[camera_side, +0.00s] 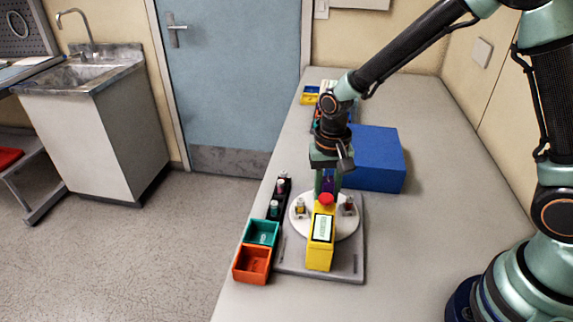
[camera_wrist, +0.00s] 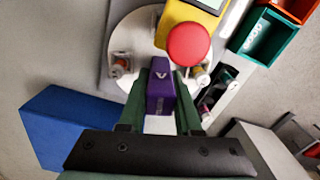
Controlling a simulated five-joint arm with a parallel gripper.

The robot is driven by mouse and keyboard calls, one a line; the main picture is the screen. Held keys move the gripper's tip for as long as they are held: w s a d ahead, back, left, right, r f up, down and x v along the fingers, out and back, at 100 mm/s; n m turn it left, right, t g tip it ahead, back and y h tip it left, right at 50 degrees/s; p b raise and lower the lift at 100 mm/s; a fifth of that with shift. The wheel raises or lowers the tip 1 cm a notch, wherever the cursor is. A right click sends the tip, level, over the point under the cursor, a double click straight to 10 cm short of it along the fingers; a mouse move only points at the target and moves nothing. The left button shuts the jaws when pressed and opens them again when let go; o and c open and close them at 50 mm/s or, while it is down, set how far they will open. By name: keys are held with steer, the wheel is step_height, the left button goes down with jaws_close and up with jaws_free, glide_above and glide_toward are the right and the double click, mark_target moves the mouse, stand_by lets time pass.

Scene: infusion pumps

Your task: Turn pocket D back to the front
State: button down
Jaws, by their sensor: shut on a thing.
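My gripper (camera_side: 328,184) points down at the back rim of a white round turntable (camera_side: 346,226). In the wrist view its green fingers (camera_wrist: 161,85) are shut on a purple block (camera_wrist: 160,95) with a white mark on top; in the side view the fingers mostly hide this block. I cannot tell whether the block rests on the turntable. Small capped vials stand on the disc, one at the left (camera_side: 300,208) and one at the right (camera_side: 348,207). A yellow pump (camera_side: 320,256) with a pale screen and a red knob (camera_side: 326,199) stands at the front. No pocket letter D is readable.
The turntable sits on a grey base plate (camera_side: 346,267). A blue box (camera_side: 376,160) stands close behind it, to the right. Teal (camera_side: 262,233) and orange (camera_side: 251,265) bins and a black vial rack (camera_side: 277,201) line the left edge. The table's right side is clear.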

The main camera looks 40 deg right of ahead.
steer(key=shift+m, duration=1.6)
steer(key=c, duration=0.9)
jaws_free()
step_height(320, 180, up, 12)
steer(key=shift+r, duration=0.1)
